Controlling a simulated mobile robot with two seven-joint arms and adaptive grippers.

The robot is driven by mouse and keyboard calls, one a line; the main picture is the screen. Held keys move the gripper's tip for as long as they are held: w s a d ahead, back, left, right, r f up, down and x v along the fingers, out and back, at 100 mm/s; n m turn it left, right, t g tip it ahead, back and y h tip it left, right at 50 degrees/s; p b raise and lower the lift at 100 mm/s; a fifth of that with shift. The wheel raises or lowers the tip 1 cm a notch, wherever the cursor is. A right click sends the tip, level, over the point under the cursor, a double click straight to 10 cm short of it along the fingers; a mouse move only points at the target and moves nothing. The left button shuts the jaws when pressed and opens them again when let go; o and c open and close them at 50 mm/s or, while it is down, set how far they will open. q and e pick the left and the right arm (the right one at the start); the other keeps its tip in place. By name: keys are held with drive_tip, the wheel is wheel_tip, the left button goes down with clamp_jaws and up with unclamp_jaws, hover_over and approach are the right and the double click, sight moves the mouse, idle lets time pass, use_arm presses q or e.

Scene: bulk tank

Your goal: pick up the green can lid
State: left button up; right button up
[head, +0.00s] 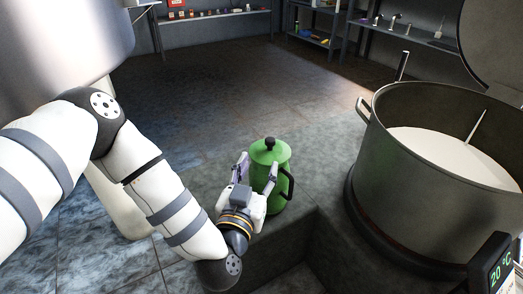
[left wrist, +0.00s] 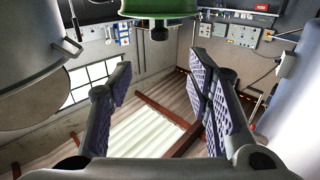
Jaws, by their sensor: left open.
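The green can (head: 272,190) stands upright on a grey stone ledge, with a black handle on its right side. Its green lid (head: 268,152) is on top, with a black knob in the middle. My left gripper (head: 257,170) is open in front of the can, its two fingers overlapping the can's upper part in the head view. In the left wrist view the green lid (left wrist: 160,8) and its dark knob show at the top edge, beyond the open, empty fingers of my left gripper (left wrist: 162,75). My right gripper is not in view.
A large steel tank (head: 385,175) of white liquid stands to the right, its lid raised. A temperature display (head: 497,268) is at the lower right. The ledge (head: 318,165) drops to a lower recess in front. Shelves (head: 320,38) line the back; the floor between is clear.

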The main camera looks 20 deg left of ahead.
sight(269, 144)
use_arm(q)
drive_tip(key=w+b, duration=0.1)
drive_tip(key=w, duration=0.2)
drive_tip(key=w+a+b, duration=0.1)
drive_tip(key=w+b, duration=0.1)
drive_tip(key=w, duration=0.2)
drive_tip(key=w+f+b, duration=0.1)
drive_tip(key=w, duration=0.3)
drive_tip(key=shift+w+a, duration=0.15)
drive_tip(key=shift+w, duration=0.4)
drive_tip(key=shift+r, duration=0.2)
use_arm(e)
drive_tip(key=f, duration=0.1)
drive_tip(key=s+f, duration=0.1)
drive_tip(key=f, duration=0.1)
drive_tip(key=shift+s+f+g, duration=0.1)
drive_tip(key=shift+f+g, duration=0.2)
use_arm(q)
clamp_jaws()
